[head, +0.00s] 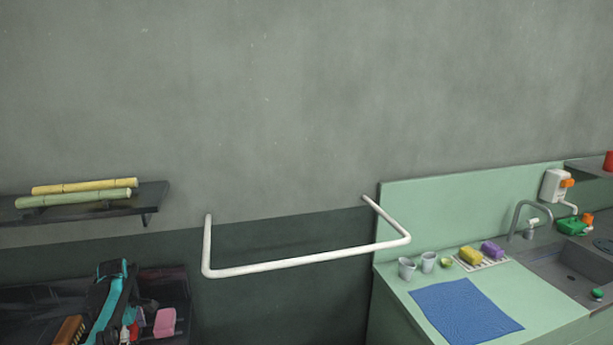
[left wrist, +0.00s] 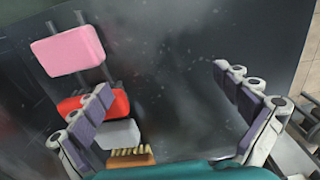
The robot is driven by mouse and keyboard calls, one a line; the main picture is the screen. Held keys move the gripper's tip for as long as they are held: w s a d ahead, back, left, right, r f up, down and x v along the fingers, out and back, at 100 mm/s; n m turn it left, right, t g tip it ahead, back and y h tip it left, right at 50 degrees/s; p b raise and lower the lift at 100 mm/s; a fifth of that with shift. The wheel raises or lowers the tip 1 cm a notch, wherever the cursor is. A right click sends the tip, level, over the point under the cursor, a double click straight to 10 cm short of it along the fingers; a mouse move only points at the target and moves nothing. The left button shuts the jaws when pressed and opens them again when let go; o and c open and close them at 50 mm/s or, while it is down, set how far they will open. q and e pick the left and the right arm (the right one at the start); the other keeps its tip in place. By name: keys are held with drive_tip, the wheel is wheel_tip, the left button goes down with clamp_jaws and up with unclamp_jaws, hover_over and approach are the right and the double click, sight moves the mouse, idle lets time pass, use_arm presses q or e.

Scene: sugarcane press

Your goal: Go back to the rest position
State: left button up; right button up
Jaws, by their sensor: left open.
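My left gripper (left wrist: 163,82) is open in the left wrist view, with its two grey, purple-padded fingers apart and nothing between them but the dark surface behind. Its left finger partly covers a red item and a grey block (left wrist: 118,133). In the head view, a teal and black part of my left arm shows at the lower left, in front of the dark lower shelf (head: 172,287). The fingers cannot be made out there. My right gripper is in neither view.
A pink sponge (head: 165,322) and a brown brush (head: 69,331) lie on the lower shelf. Yellow and green canes (head: 85,187) lie on the upper shelf (head: 152,198). A white rail (head: 305,261) juts from the wall. A green counter (head: 550,312) with cups, blue mat and sink stands right.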

use_arm(q)
drive_tip(key=s+d+r+m+t, duration=0.1)
drive_tip(key=s+d+r+m, duration=0.3)
drive_tip(key=d, duration=0.3)
drive_tip(key=s+d+r+m+t+y, duration=0.1)
drive_tip(key=s+d+r+m, duration=0.15)
drive_tip(key=d+r, duration=0.35)
drive_tip(key=s+d+r+m+t, duration=0.1)
drive_tip(key=s+d+r+m, duration=0.25)
drive_tip(key=d, duration=0.45)
drive_tip(key=s+d+f+m+t, duration=0.2)
drive_tip(key=s+d+m, duration=0.3)
drive_tip(key=s, duration=0.3)
drive_tip(key=s+d+f+m+t+h, duration=0.1)
drive_tip(key=s+d+m+t, duration=0.1)
drive_tip(key=s+d+m, duration=0.4)
drive_tip(key=shift+s+d+f+m, duration=0.3)
drive_tip(key=shift+s+d+f, duration=0.1)
drive_tip(key=shift+s+d, duration=0.4)
